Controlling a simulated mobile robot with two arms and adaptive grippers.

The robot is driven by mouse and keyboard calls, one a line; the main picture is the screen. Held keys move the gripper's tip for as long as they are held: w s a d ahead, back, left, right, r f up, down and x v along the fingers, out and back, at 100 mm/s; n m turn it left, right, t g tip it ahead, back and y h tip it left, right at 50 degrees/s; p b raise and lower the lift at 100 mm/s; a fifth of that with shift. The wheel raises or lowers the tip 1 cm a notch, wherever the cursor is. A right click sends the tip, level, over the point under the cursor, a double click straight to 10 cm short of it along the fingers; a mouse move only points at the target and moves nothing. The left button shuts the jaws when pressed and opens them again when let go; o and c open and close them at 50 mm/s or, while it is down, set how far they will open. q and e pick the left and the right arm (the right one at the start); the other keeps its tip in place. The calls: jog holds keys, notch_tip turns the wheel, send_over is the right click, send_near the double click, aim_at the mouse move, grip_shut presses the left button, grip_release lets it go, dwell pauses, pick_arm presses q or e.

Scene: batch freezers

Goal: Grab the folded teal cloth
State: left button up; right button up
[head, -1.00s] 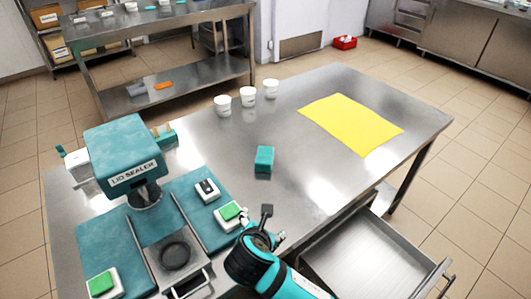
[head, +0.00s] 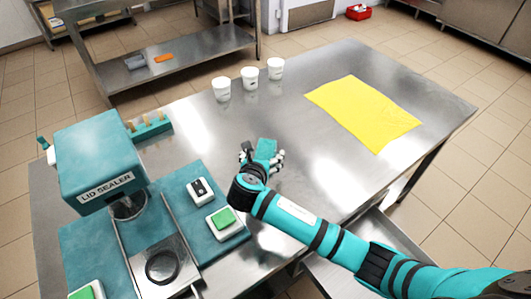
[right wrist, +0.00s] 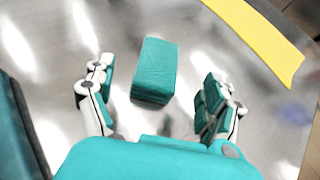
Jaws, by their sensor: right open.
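The folded teal cloth (head: 265,149) is a small thick block on the steel table, near its middle. In the right wrist view the cloth (right wrist: 155,70) lies ahead of and between the two spread fingers, touching neither as far as I can see. My right gripper (head: 262,156) is open and empty, right at the near side of the cloth; it also shows in the right wrist view (right wrist: 160,98). In the head view the fingers partly hide the cloth's lower part. My left gripper is not in view.
A yellow cloth (head: 363,112) lies flat at the right. Three white cups (head: 249,78) stand behind the teal cloth. The lid sealer (head: 95,165) with its green button (head: 224,218) is at the left. An open drawer (head: 350,268) is below the table's near edge.

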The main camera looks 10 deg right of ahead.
aim_at(265, 151)
jog(key=shift+x, duration=1.1)
jog(key=x, duration=0.4)
jog(key=shift+w+f, duration=0.1)
jog(key=shift+f, duration=0.15)
jog(key=shift+w+f, duration=0.1)
jog(key=shift+w, duration=0.1)
jog(key=c, duration=0.6)
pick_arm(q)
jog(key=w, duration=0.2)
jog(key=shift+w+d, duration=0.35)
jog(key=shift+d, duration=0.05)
pick_arm(e)
jog(key=c, duration=0.6)
